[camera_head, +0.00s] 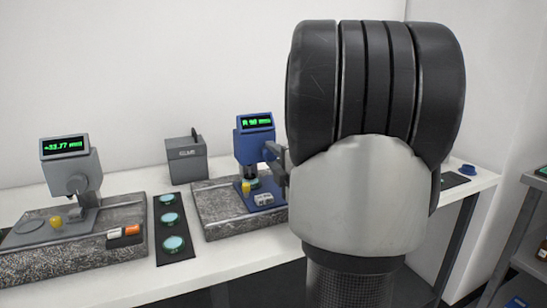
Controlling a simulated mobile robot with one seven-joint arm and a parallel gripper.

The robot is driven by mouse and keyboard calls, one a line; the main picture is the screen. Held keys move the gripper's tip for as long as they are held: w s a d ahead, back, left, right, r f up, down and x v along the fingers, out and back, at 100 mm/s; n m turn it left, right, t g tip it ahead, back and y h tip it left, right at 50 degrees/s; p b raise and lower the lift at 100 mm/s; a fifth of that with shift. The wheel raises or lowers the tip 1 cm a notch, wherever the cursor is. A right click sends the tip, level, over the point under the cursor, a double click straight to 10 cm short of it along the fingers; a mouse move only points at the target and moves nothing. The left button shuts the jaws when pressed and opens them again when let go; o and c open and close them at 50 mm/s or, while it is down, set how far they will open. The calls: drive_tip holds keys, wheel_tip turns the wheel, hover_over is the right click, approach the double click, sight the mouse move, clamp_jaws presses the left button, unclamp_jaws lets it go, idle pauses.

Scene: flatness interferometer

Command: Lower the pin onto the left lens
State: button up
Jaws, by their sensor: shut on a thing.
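A blue gauge (255,147) with a lit green readout stands on a grey speckled stone base (213,208) at the centre. Beneath its head a small green disc, seemingly a lens (253,183), shows above the blue foot. The pin is too small and hidden to make out. My gripper (270,158) is at the right front of the gauge head, shut on what seems to be its knob, which the fingers mostly hide. Whether the pin touches the lens cannot be told.
A grey gauge (70,165) on a second stone base (40,262) stands at left. A black strip (172,229) with several green lenses lies between the bases. A grey box (187,160) stands behind. My arm hides the table's right middle. A shelf (521,225) is far right.

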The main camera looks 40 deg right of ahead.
drive_tip(key=shift+n, duration=1.2)
drive_tip(key=o, duration=1.1)
